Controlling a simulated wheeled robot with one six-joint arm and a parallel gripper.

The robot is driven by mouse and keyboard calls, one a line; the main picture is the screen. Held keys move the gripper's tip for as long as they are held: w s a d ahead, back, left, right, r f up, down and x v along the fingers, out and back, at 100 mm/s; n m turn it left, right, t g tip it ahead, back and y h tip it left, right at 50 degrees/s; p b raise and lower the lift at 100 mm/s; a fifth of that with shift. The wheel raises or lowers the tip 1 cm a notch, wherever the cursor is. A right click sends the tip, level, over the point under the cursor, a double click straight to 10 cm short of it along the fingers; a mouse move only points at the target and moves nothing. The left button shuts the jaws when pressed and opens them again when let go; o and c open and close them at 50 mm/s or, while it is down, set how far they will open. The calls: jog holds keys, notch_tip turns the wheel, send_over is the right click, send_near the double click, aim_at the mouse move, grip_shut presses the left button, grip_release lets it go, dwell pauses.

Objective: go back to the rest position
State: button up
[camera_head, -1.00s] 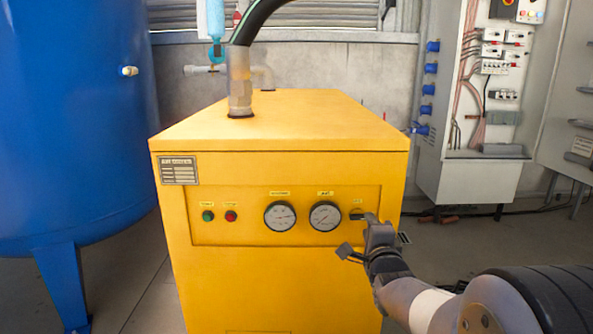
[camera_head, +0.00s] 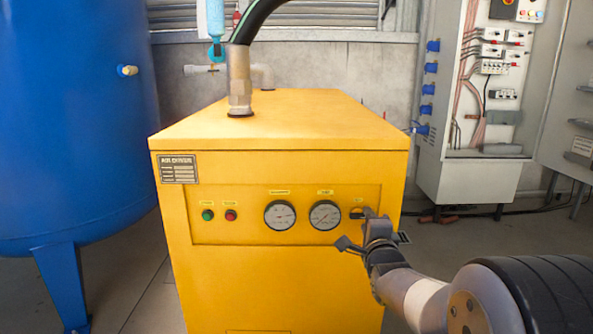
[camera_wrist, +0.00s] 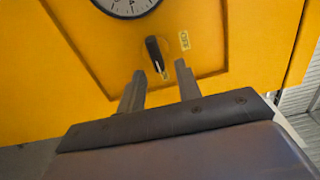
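The yellow air dryer cabinet (camera_head: 285,284) stands in front of me. At the right of its panel is a small black rotary knob (camera_head: 356,213), which also shows in the wrist view (camera_wrist: 155,54) with a label beside it. My gripper (camera_head: 358,229) is just in front of the panel near this knob. In the wrist view my gripper (camera_wrist: 159,82) has its two fingers spread apart, with nothing between the tips. The knob lies beyond the fingertips and appears clear of them.
The panel has two gauges (camera_head: 325,215), a green button (camera_head: 208,215) and a red button (camera_head: 231,215). A blue tank (camera_head: 75,130) stands at the left. An open electrical cabinet (camera_head: 480,185) is at the right. Floor shows between the tank and the yellow cabinet.

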jog(key=n+p, duration=0.4)
jog(key=n, duration=0.1)
jog(key=a+r+n+p, duration=0.1)
jog(key=n+p, duration=0.3)
jog(key=r+n+p, duration=0.1)
jog(key=n+p, duration=0.3)
jog(key=n, duration=0.1)
jog(key=shift+w+a+r+n, duration=0.15)
jog(key=shift+w+n, duration=0.15)
jog(key=shift+w, duration=0.1)
jog(key=n+p, duration=0.2)
jog(key=p, duration=0.1)
jog(key=shift+a+n, duration=0.25)
jog(key=shift+n, duration=0.15)
jog(key=shift+n+p, duration=0.3)
jog(key=shift+p, duration=0.2)
jog(key=shift+s+f, duration=0.1)
jog(key=shift+f, duration=0.2)
